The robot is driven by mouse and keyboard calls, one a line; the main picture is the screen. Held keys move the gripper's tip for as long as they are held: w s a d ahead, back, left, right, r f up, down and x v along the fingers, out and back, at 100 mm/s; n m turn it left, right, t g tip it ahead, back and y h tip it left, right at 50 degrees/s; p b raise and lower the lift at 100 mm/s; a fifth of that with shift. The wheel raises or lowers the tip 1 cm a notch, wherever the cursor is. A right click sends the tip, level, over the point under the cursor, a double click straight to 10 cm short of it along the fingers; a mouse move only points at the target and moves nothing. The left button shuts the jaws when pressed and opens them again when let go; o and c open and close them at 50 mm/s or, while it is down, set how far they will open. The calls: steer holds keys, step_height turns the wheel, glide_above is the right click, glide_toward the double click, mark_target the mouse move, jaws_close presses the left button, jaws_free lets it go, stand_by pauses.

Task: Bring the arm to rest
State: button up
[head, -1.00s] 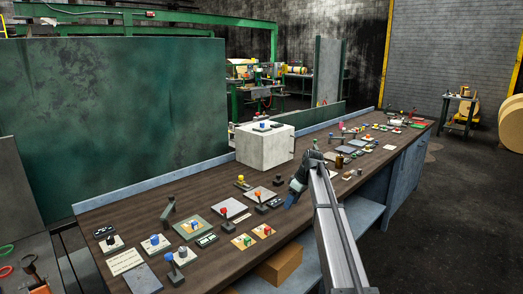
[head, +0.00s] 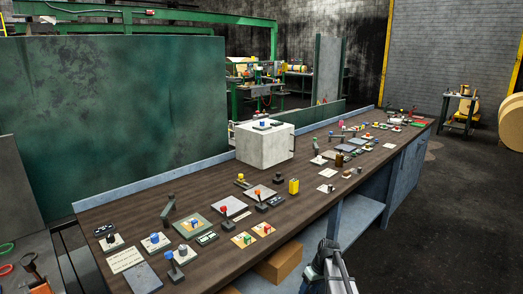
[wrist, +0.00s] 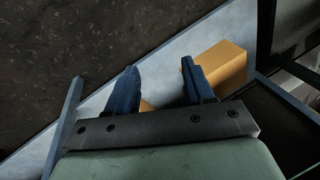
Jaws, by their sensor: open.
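My gripper (wrist: 160,88) shows in the wrist view with its two blue fingers apart and nothing between them. In the head view my gripper (head: 312,285) is at the bottom edge, in front of the bench and below its top. Its fingertips are partly cut off there. My arm comes in from the lower right of the head view and touches nothing that I can see.
The long bench (head: 318,205) carries many knobs, levers and plates, a white box (head: 262,148) and a yellow block (head: 294,186). A cardboard box (head: 280,265) lies on the shelf (head: 358,222) beneath.

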steer(key=s+a+f+m+g, duration=0.1)
steer(key=s+f+m, duration=0.1)
steer(key=s+f, duration=0.95)
steer(key=s+f+m+g+h, duration=0.1)
steer(key=s+f, duration=0.3)
steer(key=s, duration=0.9)
steer(key=s+f+m+g+h, duration=0.1)
steer(key=s+f, duration=0.3)
steer(key=s, duration=0.9)
steer(key=s+f+m+g+h, duration=0.1)
steer(key=s+f+g, duration=0.2)
steer(key=s, duration=1)
steer(key=shift+a+f, duration=0.2)
steer(key=shift+f, duration=0.4)
